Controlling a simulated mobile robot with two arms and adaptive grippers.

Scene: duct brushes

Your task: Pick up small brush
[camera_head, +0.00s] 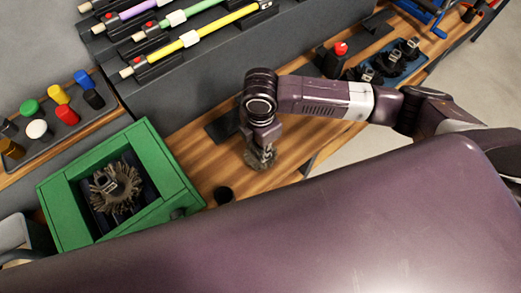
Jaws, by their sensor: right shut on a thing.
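My right gripper (266,147) points down over the wooden bench and is shut on the small brush (258,163). The small brush is a grey-brown bristled piece, partly hidden by the fingers. It is at or just above the bench top; I cannot tell whether it touches. A larger round brush (118,190) with brown bristles lies inside the green box (62,222) at the left. My left gripper is not in view.
Coloured rods (205,34) lie on a grey rack behind. A tray of coloured caps (28,152) is at the left. A blue tray (409,69) with black fittings and a red button (341,48) are at the upper right.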

